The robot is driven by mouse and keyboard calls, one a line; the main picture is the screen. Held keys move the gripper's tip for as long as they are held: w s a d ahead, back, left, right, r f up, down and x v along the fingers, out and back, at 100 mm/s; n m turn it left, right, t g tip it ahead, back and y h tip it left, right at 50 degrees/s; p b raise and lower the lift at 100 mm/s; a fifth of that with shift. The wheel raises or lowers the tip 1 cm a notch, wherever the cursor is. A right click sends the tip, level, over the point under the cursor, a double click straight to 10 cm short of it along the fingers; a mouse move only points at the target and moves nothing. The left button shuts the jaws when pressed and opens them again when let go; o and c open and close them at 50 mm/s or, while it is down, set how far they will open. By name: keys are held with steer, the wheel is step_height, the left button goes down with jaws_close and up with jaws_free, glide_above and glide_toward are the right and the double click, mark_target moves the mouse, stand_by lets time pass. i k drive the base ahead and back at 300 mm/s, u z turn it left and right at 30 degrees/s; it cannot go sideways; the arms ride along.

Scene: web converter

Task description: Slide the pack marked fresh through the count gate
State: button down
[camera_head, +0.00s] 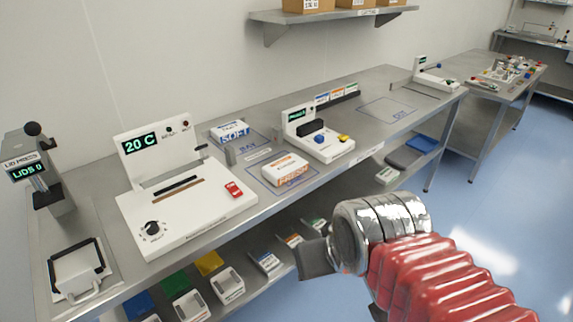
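A white pack with orange lettering that looks like "FRESH" (286,168) lies flat inside a blue outline on the steel bench, near its front edge. Another pack, lettered in blue "SOFT" (231,131), lies behind it to the left. Two short grey posts (231,156) stand on the bench between the packs, beside a bay marking; I cannot tell for certain whether they are the count gate. My gripper (314,258) is in front of the bench, below and right of the fresh pack, apart from it. Its fingers are seen edge-on, so their opening is hidden.
A white machine reading "20 C" (170,215) stands left. A white device with a small green display (325,149) stands right of the fresh pack. A lid press (50,185) is far left. Boxes and bins (228,284) fill the lower shelf. An outlined area (388,111) farther right is clear.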

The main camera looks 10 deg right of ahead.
mark_target(281, 171)
steer(key=u, duration=0.5)
steer(key=i, duration=1.3)
steer(key=u, duration=0.25)
